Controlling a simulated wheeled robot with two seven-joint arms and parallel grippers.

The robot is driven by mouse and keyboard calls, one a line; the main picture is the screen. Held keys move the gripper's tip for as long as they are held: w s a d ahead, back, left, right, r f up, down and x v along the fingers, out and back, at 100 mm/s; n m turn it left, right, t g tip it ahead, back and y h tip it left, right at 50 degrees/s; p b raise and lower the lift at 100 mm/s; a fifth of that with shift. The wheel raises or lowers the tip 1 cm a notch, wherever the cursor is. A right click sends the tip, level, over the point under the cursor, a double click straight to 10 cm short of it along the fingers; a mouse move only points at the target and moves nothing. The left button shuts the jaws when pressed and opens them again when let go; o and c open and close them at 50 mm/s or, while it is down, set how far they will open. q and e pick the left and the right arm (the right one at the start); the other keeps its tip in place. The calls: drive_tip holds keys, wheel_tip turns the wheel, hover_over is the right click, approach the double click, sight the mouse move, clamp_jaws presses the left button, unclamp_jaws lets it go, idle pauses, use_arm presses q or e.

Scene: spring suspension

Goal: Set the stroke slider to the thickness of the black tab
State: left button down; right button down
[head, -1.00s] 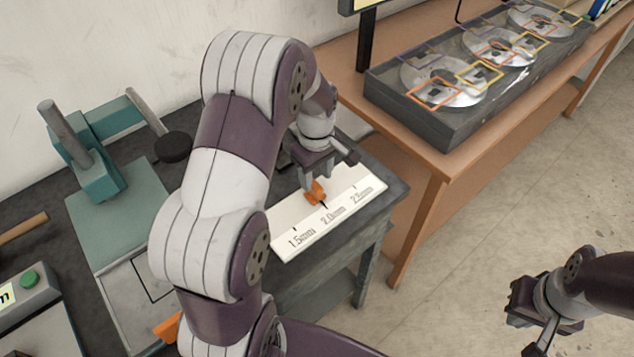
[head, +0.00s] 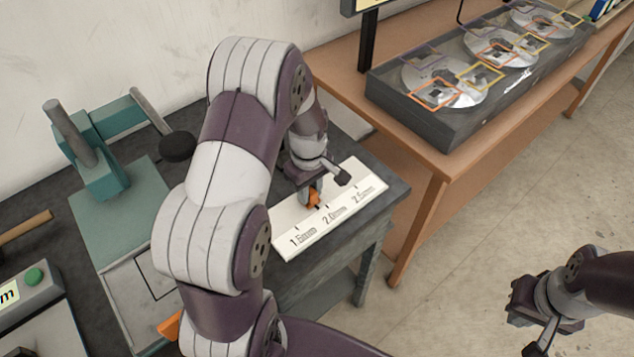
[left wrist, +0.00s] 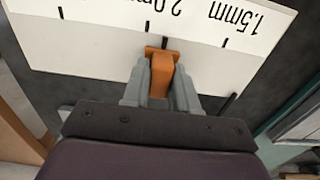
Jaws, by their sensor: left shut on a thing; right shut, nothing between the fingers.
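The stroke slider shows as an orange knob (head: 313,199) at the white scale plate (head: 288,243), which is marked 1.5mm, 2.0mm and 2.5mm. My left gripper (head: 308,194) is shut on this knob. In the left wrist view the orange knob (left wrist: 161,72) sits between the left fingers (left wrist: 160,95), close to the 2.0mm tick and slightly on its 1.5mm side. The scale plate (left wrist: 100,60) appears upside down there. My right gripper (head: 528,312) is shut and empty over the floor at lower right. I cannot make out the black tab.
A teal stand (head: 100,175) with a grey post and black disc is at left. A wooden table (head: 430,165) holds a dark tray (head: 440,125) of discs. My left arm hides much of the bench.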

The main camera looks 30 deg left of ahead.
sight(284, 217)
use_arm(q)
drive_tip(key=s+a, duration=0.1)
drive_tip(key=s, duration=0.1)
drive_tip(key=s+a, duration=0.1)
drive_tip(key=s, duration=0.1)
drive_tip(key=s+p, duration=0.1)
drive_tip(key=s, duration=0.1)
drive_tip(key=shift+s+a, duration=0.25)
drive_tip(key=shift+a, duration=0.15)
drive_tip(key=c, duration=1)
unclamp_jaws()
drive_tip(key=shift+o, duration=0.2)
drive_tip(key=shift+s, duration=0.2)
wheel_tip(284, 217, up, 13)
drive_tip(key=shift+f, duration=0.1)
